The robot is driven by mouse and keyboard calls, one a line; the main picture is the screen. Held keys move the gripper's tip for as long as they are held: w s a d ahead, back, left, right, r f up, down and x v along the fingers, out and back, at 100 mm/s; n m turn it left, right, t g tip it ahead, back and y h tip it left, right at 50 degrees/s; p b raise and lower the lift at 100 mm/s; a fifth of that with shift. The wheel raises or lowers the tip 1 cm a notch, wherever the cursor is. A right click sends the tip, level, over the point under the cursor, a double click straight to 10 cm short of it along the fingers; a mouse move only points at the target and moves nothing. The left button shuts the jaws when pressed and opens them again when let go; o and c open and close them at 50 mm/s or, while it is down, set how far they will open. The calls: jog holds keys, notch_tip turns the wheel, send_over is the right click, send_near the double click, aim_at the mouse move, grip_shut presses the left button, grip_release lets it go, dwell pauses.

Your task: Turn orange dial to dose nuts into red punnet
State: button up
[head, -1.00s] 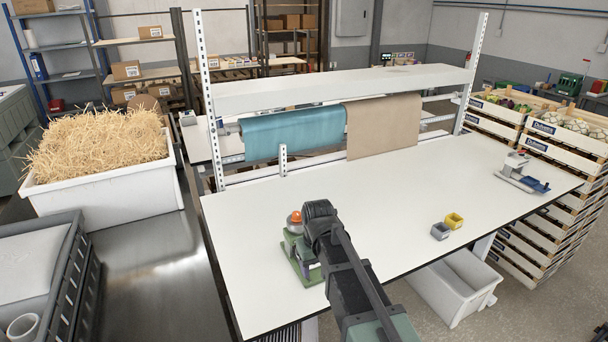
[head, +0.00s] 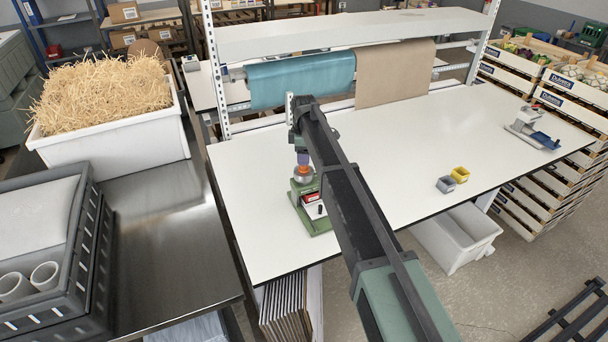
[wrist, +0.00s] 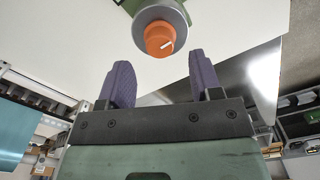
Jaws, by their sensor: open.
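The orange dial (head: 303,171) sits on a grey collar on top of a green dispenser (head: 320,226) at the near left of the white table. In the wrist view the dial (wrist: 160,38) shows a white pointer mark. My gripper (head: 302,157) points down just above the dial. In the wrist view its two purple fingers (wrist: 160,66) are open and apart, with the dial beyond and between their tips. A small red-and-white item (head: 313,205) is at the dispenser's front, partly beside my arm; I cannot tell if it is the red punnet. No nuts are discernible.
A device with a blue tray (head: 545,140) is at the far right. A shelf frame (head: 350,32) with blue and brown rolls rises at the back. The table's middle is clear.

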aim_at(304, 167)
notch_tip(304, 167, down, 5)
jog(key=b, duration=0.2)
jog(key=shift+r+b, duration=0.15)
jog(key=shift+b, duration=0.25)
jog(key=shift+r, duration=0.15)
jog(key=shift+c, duration=0.2)
jog(key=c, duration=0.9)
jog(key=shift+m, duration=0.3)
